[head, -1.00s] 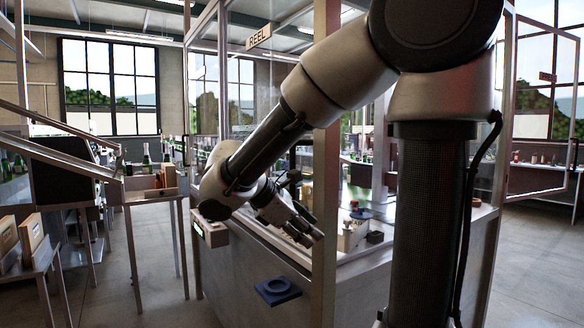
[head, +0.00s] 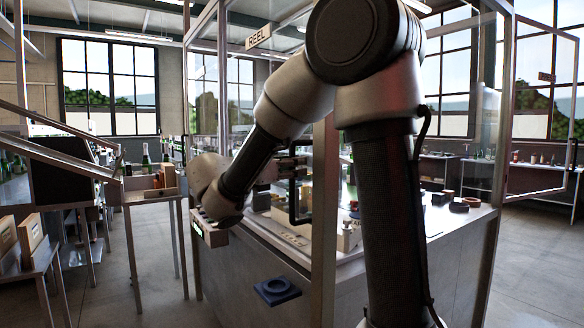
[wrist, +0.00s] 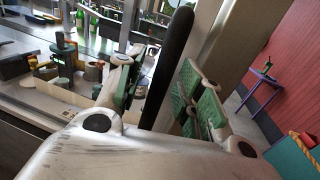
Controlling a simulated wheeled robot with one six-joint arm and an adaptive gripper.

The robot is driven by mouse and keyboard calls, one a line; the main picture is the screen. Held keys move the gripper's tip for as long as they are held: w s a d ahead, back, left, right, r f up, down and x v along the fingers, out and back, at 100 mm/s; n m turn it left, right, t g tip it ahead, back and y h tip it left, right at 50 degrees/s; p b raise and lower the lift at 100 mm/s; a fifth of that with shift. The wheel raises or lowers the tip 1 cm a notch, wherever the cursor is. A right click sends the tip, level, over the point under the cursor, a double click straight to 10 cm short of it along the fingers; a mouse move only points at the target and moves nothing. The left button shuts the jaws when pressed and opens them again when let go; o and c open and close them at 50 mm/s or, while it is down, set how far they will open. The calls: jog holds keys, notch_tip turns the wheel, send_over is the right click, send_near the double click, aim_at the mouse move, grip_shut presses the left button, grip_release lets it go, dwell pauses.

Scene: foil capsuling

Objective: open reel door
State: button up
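The reel door (head: 225,95) is a clear panel in a metal frame with a "REEL" sign (head: 258,37) at its top. It looks shut in the head view. Its black bar handle (head: 293,200) stands upright near the frame post. My gripper (head: 289,165) is at the handle's upper part, partly hidden by my arm. In the wrist view the handle (wrist: 172,60) runs between the two green-padded fingers of my gripper (wrist: 160,95). The fingers are apart, with a visible gap on the left side of the handle. Contact on the right side is unclear.
A metal post (head: 325,220) stands right beside the handle. Another clear panel (head: 540,120) stands swung out at the right. A blue ring holder (head: 277,291) juts from the cabinet front (head: 240,275). A small metal table (head: 150,195) stands left, with open floor between.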

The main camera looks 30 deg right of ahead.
jog(key=shift+c, duration=0.3)
jog(key=shift+d, duration=0.1)
grip_shut()
jog(key=shift+w, duration=0.15)
